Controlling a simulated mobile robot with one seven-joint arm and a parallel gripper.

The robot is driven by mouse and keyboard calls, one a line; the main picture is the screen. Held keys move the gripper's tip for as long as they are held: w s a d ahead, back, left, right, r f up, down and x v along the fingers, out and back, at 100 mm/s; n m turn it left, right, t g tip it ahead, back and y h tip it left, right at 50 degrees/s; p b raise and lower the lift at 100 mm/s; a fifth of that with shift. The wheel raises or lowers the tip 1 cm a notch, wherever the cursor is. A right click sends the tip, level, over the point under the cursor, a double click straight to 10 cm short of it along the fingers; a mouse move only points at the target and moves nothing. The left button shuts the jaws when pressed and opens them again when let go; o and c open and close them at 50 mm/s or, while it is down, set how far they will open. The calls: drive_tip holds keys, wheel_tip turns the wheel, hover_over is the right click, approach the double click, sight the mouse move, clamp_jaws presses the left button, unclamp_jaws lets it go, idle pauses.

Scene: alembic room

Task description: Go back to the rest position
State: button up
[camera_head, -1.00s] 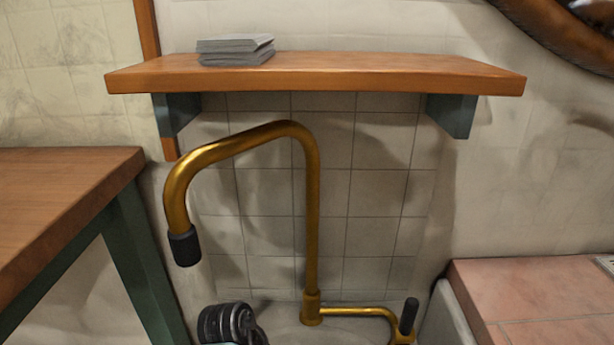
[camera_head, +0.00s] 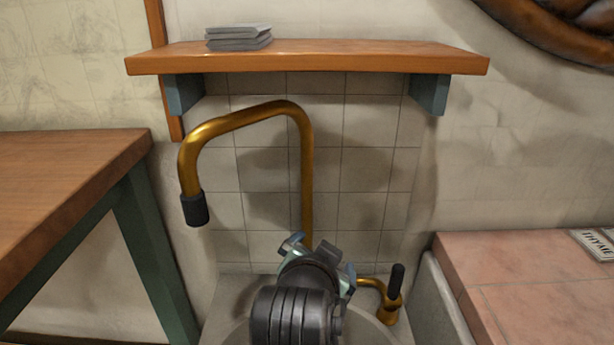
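My gripper (camera_head: 318,255) shows at the bottom middle, seen from behind over a black ribbed wrist. It is in front of the base of the brass tap (camera_head: 307,160) and over the pale round basin. The wrist hides most of the fingers, so I cannot tell whether they are open or shut, or whether anything is between them. The tap's black spout end hangs to the upper left of my gripper. The tap's black-tipped handle (camera_head: 397,280) is to the right of my gripper, apart from it in the picture.
A wooden shelf (camera_head: 340,58) with a stack of grey slabs (camera_head: 238,38) is on the wall above the tap. A wooden table (camera_head: 60,180) with green legs stands at left. A pink tiled counter (camera_head: 540,290) with a label reading THYME (camera_head: 597,244) is at right.

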drive_tip(key=s+a+r+n+t+y+p, duration=0.1)
drive_tip(key=s+r+n+t+p, duration=0.35)
drive_tip(key=r, duration=1.15)
drive_tip(key=s+a+r+n+t+p, duration=0.15)
drive_tip(key=s+r+t, duration=0.5)
drive_tip(key=r, duration=0.95)
drive_tip(key=s+r+n+t+y+p, duration=0.15)
drive_tip(key=s+r+t+p, duration=0.35)
drive_tip(key=r, duration=1.1)
wheel_tip(320, 180, up, 35)
drive_tip(key=p, duration=3.4)
drive_tip(key=shift+s+r, duration=0.15)
drive_tip(key=shift+r, duration=0.05)
